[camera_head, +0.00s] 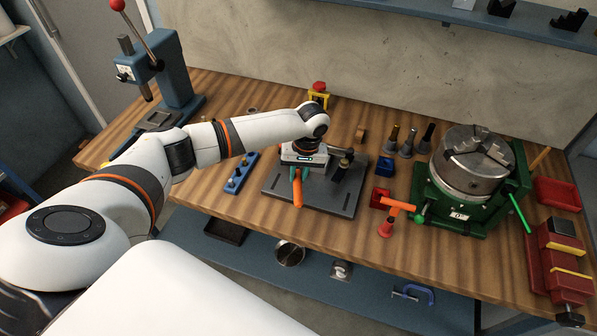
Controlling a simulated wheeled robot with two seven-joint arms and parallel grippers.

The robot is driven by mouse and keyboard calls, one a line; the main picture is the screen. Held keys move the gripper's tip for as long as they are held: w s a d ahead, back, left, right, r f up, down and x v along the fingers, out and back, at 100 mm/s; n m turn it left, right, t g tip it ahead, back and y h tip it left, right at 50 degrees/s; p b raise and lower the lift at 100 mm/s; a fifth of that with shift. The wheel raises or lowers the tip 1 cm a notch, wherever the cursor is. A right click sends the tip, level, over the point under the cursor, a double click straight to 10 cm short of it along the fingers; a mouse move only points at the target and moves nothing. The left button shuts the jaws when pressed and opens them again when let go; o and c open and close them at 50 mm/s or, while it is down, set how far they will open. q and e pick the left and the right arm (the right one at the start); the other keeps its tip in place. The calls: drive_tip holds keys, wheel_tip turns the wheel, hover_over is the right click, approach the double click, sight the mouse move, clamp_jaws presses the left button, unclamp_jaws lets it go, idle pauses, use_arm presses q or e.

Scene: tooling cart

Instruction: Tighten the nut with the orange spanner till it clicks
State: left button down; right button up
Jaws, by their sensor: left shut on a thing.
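My left gripper (298,174) reaches down over a grey plate (337,201) on the wooden bench. It is shut on the orange spanner (298,192), whose orange handle shows below the fingers and points toward the front edge of the plate. The spanner's head is hidden by the gripper. A dark upright part (343,167) stands on the plate just right of the gripper. I cannot make out the nut, or whether the spanner is on it. My right gripper is not in view.
A blue block with pegs (239,175) lies left of the plate. An orange T-shaped tool (398,204) and a red block (379,199) lie right of it. A green-based chuck (470,170) stands farther right. A lever press (170,80) stands at the left.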

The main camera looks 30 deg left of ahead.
use_arm(q)
drive_tip(key=shift+f, duration=0.1)
idle(0.4)
drive_tip(key=shift+p, duration=0.5)
idle(0.7)
drive_tip(key=shift+s+a+m+p, duration=0.25)
drive_tip(key=shift+a+m+p, duration=0.2)
drive_tip(key=shift+p, duration=0.4)
drive_tip(key=shift+s+a+m+p, duration=0.25)
drive_tip(key=shift+a+m+p, duration=0.15)
drive_tip(key=shift+m+p, duration=0.2)
drive_tip(key=shift+s+a, duration=0.15)
drive_tip(key=shift+a, duration=0.05)
drive_tip(key=a+m, duration=0.1)
drive_tip(key=s+a+m, duration=0.1)
drive_tip(key=m, duration=0.1)
drive_tip(key=shift+a+t, duration=0.4)
drive_tip(key=shift+a+m, duration=1.35)
drive_tip(key=shift+m, duration=0.2)
drive_tip(key=shift+r, duration=2.5)
